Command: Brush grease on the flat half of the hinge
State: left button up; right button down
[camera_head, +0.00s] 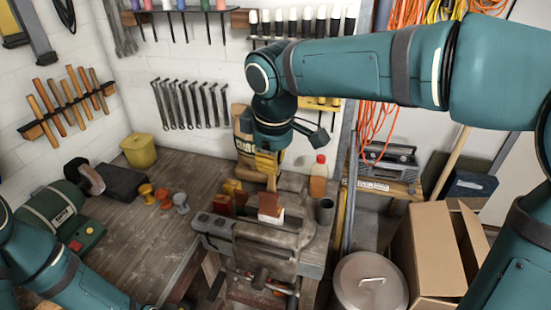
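My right arm reaches in from the right, over the bench. Its gripper (268,172) points down above the vise (265,238), next to a paper bag. The fingers are small and overlap yellowish things, so I cannot tell whether they are open or hold anything. A block with a reddish top and a pale lower part (270,208) is at the top of the vise, just below the gripper. I cannot make out the hinge, its flat half, the grease or a brush for certain. My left arm shows at the lower left; its gripper is not in view.
The wooden bench (150,225) has free room at its middle left. A red-capped bottle (319,177) is right of the gripper. A lidded metal bin (370,284) and cardboard box (428,248) stand at the right.

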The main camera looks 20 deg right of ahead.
jog(key=shift+w+a, duration=0.15)
jog(key=shift+a, duration=0.05)
jog(key=shift+d, duration=0.2)
jog(key=shift+s+d+f, duration=0.1)
jog(key=shift+s+d, duration=0.35)
jog(key=shift+s, duration=0.05)
jog(key=shift+w+a, duration=0.15)
jog(key=shift+w, duration=0.05)
jog(key=shift+w+a+p, duration=0.3)
jog(key=shift+a, duration=0.2)
jog(key=shift+s+d, duration=0.1)
jog(key=shift+d, duration=0.05)
jog(key=shift+s+d, duration=0.35)
jog(key=shift+d, duration=0.15)
